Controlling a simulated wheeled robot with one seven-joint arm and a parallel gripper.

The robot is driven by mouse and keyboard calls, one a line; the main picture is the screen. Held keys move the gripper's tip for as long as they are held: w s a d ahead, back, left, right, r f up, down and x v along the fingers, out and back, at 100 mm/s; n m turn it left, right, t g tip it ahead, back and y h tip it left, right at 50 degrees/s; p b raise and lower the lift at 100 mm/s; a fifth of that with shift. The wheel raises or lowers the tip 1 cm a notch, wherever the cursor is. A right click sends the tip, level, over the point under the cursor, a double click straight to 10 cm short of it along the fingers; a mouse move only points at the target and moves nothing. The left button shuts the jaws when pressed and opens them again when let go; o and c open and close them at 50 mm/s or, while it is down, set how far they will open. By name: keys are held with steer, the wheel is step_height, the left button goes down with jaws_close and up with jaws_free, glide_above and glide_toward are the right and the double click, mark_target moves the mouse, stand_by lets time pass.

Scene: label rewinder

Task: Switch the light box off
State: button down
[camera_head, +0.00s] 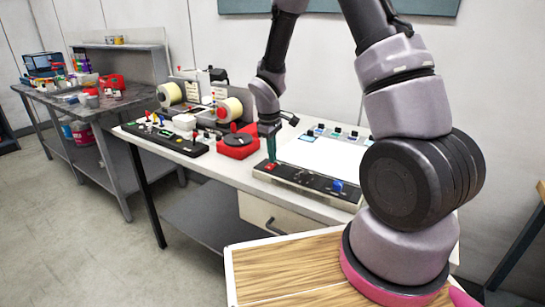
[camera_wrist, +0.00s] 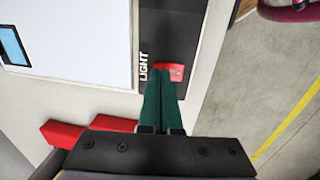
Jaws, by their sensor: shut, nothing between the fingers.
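The light box (camera_head: 318,157) lies on the bench with a bright white top panel, which also shows in the wrist view (camera_wrist: 75,35). Its dark front control strip (camera_head: 310,180) carries a red rocker switch (camera_head: 271,166) at the left end and a blue knob (camera_head: 337,186). In the wrist view the red switch (camera_wrist: 176,70) sits beside the printed word LIGHT. My gripper (camera_wrist: 165,78) is shut and empty. Its green fingertips overlap the near side of the switch, partly hiding it; I cannot tell if they touch. In the head view my gripper (camera_head: 270,155) points down at the switch.
A red base with a black disc (camera_head: 238,143) stands just left of the light box. Several small coloured items (camera_head: 335,132) line the light box's back edge.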

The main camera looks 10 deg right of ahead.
steer(key=shift+f, duration=0.35)
steer(key=shift+d+f, duration=0.15)
steer(key=shift+f, duration=0.05)
steer(key=shift+s, duration=0.1)
steer(key=shift+s+a, duration=0.45)
steer(key=shift+a, duration=0.2)
steer(key=shift+w+r, duration=0.1)
